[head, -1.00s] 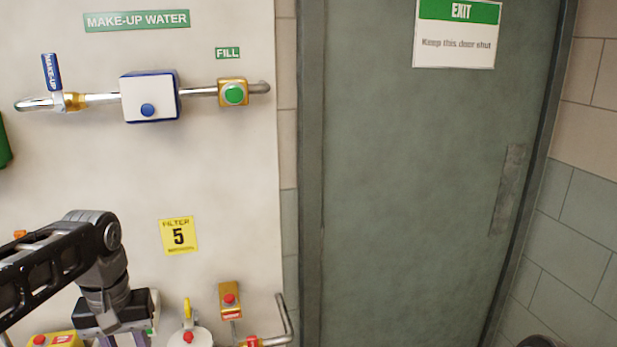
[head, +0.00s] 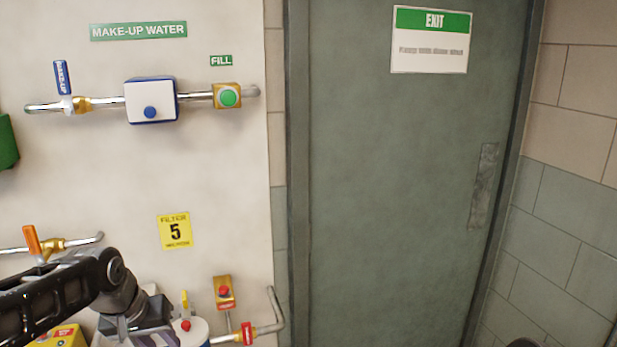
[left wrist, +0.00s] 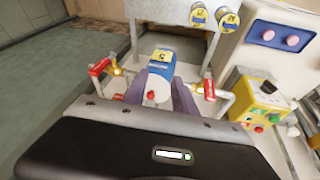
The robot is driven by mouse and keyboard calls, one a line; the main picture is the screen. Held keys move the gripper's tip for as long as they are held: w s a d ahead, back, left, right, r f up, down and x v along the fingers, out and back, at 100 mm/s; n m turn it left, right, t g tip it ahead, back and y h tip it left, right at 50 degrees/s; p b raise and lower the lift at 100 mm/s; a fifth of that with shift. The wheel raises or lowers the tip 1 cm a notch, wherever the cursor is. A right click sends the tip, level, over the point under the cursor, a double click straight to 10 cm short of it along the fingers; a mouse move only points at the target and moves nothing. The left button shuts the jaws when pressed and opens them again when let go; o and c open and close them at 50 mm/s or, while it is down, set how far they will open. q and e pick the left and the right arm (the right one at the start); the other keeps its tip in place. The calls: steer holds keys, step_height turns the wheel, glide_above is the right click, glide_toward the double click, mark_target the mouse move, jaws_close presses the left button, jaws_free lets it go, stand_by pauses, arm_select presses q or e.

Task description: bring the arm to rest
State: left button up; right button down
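Beyond the gap stands a white and blue filter housing (left wrist: 160,63) marked 5, with a red button. In the head view my left arm comes in at the lower left. Its gripper (head: 152,341) is cut by the bottom edge, beside the white housing (head: 195,333) with a red button. I cannot tell whether the fingers touch the housing. My right gripper is not in view.
A make-up water line with a white box (head: 151,101) and a green button (head: 228,97) runs above. An orange-handled valve (head: 33,242) is at left. A yellow box (left wrist: 255,100) with buttons stands right of the gripper. A closed exit door (head: 390,190) fills the middle.

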arm_select(q)
steer(key=d+f+h, duration=0.1)
steer(key=d+f, duration=0.4)
steer(key=f, duration=0.3)
steer(key=d+f+m+t, duration=0.1)
steer(key=d+f, duration=0.3)
steer(key=f, duration=0.4)
steer(key=d+f+h, duration=0.1)
steer(key=d+f, duration=0.4)
steer(key=f, duration=0.3)
steer(key=s+d+f+g, duration=0.2)
steer(key=s+f, duration=0.6)
steer(key=s, duration=0.4)
steer(key=s+d+f+g+h, duration=0.1)
steer(key=s+d+f+g, duration=0.1)
steer(key=s+d+f, duration=0.3)
steer(key=s+f, duration=0.3)
steer(key=s, duration=0.3)
steer(key=shift+s+d, duration=0.15)
steer(key=shift+s, duration=0.2)
